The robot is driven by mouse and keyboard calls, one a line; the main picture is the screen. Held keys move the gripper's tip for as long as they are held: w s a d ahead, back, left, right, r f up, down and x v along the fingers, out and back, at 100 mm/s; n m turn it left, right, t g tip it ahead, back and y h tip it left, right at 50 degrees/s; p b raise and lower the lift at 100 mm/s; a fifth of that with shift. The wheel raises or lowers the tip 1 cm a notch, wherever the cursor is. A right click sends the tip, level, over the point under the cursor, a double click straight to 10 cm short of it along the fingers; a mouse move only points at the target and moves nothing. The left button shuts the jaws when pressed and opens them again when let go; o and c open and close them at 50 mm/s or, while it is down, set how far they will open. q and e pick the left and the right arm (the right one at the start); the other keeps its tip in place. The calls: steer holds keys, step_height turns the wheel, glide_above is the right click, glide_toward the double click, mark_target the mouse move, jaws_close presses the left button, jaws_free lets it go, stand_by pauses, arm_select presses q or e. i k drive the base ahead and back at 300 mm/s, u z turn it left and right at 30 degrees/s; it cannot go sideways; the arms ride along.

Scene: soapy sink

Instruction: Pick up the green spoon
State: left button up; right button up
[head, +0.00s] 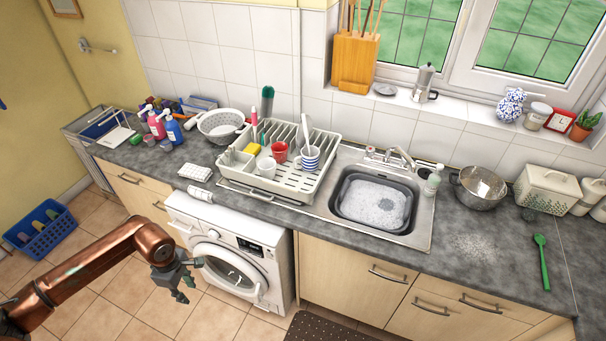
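The green spoon (542,262) lies on the grey worktop (430,282) at the right, with its bowl end toward the back and its handle toward the front edge. Nothing touches it. My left gripper (190,280) is in front of the white washing machine, far to the left of the spoon and below worktop height. Its fingers are apart and nothing shows between them. My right gripper is not in the picture.
Pale crumbs or powder (475,247) lie left of the spoon. A metal colander (479,188) and a cream bread bin (546,190) stand behind it. The sink (372,203) holds soapy water. A dish rack (285,165) stands left of the sink. The washing machine (225,250) is below the worktop.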

mark_target(539, 239)
steer(key=z, duration=0.8)
steer(key=i, duration=0.8)
steer(key=z, duration=1.65)
steer(key=i, duration=1.05)
steer(key=z, duration=1.05)
